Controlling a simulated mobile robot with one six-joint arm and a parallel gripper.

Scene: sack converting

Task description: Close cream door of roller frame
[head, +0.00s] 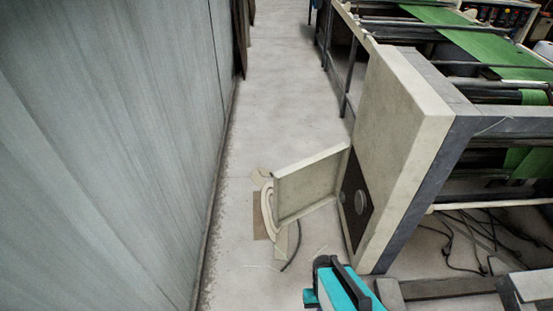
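The cream door (312,182) of the roller frame stands open. It is a shallow panel with a raised rim, and it sticks out to the left into the aisle. Its right edge meets the cream end panel (398,130) of the frame, beside a dark opening (354,200) with a round grey disc in it. No gripper fingers show in the head view, so I see nothing touching the door.
A teal and black object (342,287) shows at the bottom edge, just below the door; I cannot tell what it is. Coiled hose or cable (268,207) lies by the door. A grey wall (110,150) bounds the left. The aisle floor (285,75) beyond is clear. Cables (470,240) lie under the frame.

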